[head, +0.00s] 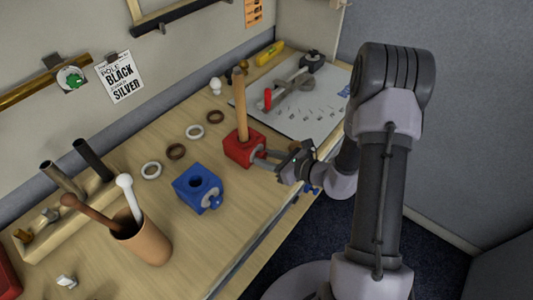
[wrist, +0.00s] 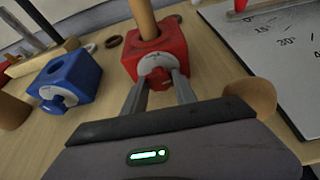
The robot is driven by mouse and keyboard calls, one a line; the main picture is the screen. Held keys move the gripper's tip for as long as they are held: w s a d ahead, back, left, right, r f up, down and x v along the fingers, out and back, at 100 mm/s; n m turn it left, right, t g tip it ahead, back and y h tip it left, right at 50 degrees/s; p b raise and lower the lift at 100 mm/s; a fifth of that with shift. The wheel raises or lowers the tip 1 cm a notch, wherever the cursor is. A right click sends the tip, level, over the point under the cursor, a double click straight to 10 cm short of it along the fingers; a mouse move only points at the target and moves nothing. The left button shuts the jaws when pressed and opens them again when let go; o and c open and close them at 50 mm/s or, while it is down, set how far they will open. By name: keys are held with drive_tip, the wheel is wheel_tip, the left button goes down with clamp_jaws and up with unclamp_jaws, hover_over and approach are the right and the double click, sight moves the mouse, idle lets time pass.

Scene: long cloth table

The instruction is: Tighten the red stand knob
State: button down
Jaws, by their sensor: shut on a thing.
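The red stand (head: 243,148) is a red block on the wooden table with a wooden pole (head: 240,103) upright in its top hole. In the wrist view the red stand (wrist: 160,50) is straight ahead, its front face carrying a pale round dial (wrist: 154,62). The red knob (wrist: 160,76) sits on that dial, partly hidden between the fingers. My gripper (head: 262,158) reaches the stand from the right. In the wrist view my gripper (wrist: 161,82) has a finger on each side of the knob and is shut on it.
A blue stand (head: 198,187) with an empty hole and its own knob is at the left. Several rings lie behind. A brown cup (head: 145,240) with rods stands at front left. A white board (head: 300,105) with angle marks lies at the right.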

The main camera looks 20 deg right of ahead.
drive_tip(key=shift+d+m+g+y+p, duration=0.1)
drive_tip(key=shift+m+g+y+p, duration=0.3)
drive_tip(key=shift+m+y+p, duration=0.6)
drive_tip(key=c, duration=1)
unclamp_jaws()
drive_tip(key=shift+o, duration=0.2)
drive_tip(key=p+v, duration=0.3)
drive_tip(key=v, duration=1.4)
drive_tip(key=shift+r+p, duration=0.25)
drive_tip(key=shift+p, duration=0.1)
drive_tip(key=shift+s, duration=0.1)
